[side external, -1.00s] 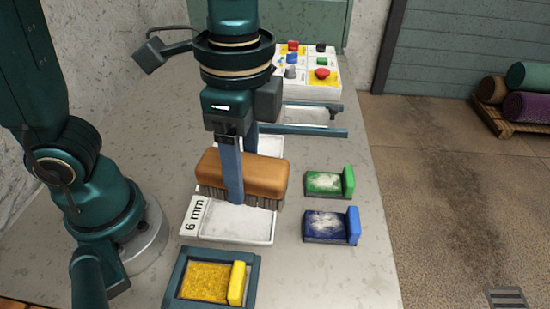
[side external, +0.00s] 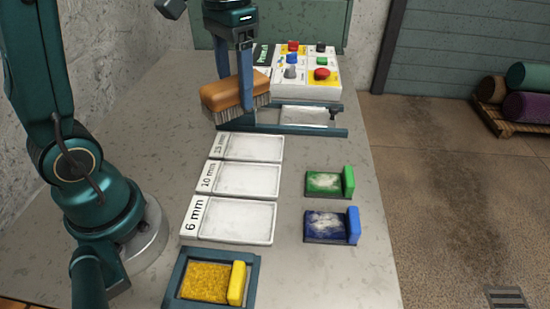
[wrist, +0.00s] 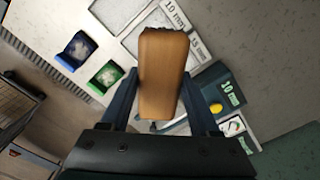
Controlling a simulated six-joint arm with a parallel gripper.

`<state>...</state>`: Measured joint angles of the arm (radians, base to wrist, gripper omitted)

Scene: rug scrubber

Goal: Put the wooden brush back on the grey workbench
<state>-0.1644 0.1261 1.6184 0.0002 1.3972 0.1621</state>
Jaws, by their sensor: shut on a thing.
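The wooden brush (side external: 226,93) has an orange-brown block and grey bristles facing down. My gripper (side external: 245,92) is shut on it and holds it raised at the far part of the grey workbench (side external: 150,125), near a dark rail frame. In the wrist view the brush (wrist: 163,75) sits between both fingers of my gripper (wrist: 158,98), its block filling the middle. The brush hides part of the bench and the left end of the rail frame.
White trays marked 6 mm (side external: 238,222), 10 mm (side external: 250,180) and 15 mm (side external: 252,148) line the bench. Green (side external: 325,183) and blue (side external: 328,226) pads lie right of them; a yellow pad (side external: 205,282) sits nearest. A button panel (side external: 318,75) stands at the back.

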